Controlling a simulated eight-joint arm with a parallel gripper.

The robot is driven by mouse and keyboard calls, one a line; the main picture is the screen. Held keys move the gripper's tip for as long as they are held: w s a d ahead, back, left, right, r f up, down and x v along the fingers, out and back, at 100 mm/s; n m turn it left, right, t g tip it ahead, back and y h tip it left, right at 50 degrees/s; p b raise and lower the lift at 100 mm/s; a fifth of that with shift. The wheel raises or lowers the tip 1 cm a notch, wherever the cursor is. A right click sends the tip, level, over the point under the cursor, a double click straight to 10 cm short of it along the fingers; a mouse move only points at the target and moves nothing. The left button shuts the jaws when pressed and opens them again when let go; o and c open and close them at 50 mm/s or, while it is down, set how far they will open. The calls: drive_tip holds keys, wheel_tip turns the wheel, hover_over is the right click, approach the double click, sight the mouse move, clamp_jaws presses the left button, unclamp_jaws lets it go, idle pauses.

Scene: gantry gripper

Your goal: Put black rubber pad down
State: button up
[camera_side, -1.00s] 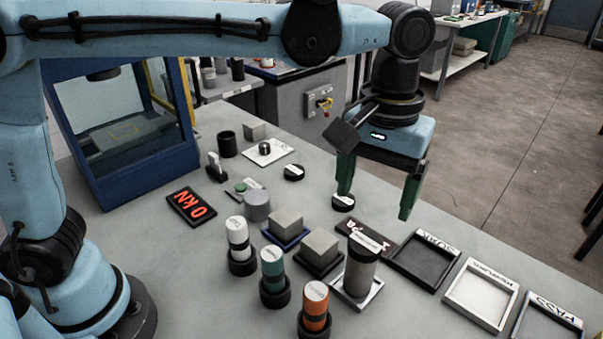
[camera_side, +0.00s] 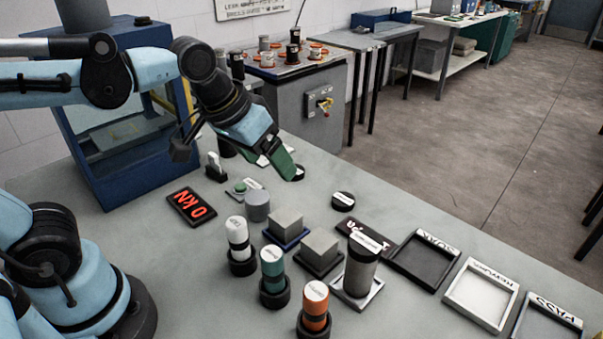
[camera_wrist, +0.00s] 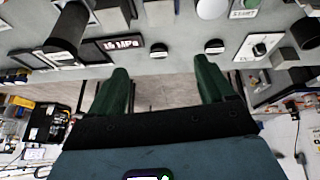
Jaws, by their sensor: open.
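Two round black pads with white labels lie flat on the grey bench. One pad (camera_side: 343,201) is beside the dark sign plate, in the clear; it also shows in the wrist view (camera_wrist: 158,50). The other pad (camera_side: 299,173) is partly behind my green fingers in the side view and shows in the wrist view (camera_wrist: 214,47). My gripper (camera_side: 291,168) is tilted above the bench. Its two green fingers (camera_wrist: 160,85) stand wide apart in the wrist view with nothing between them. I cannot tell the exact height of the fingertips above the bench.
Labelled trays (camera_side: 425,258) line the right side. A tall dark cylinder (camera_side: 361,265), grey blocks (camera_side: 320,246) and capped bottles (camera_side: 272,268) stand at the front middle. A blue-framed press (camera_side: 95,170) stands behind left, with a red display (camera_side: 192,207) before it.

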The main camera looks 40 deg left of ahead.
drive_tip(key=s+a+f+t, duration=0.1)
drive_tip(key=s+a+f, duration=0.1)
drive_tip(key=a+f, duration=0.1)
drive_tip(key=shift+s+a+f+m+t+y, duration=0.3)
drive_tip(key=shift+s+a+f+t+y, duration=0.1)
drive_tip(key=shift+a, duration=0.4)
idle(0.6)
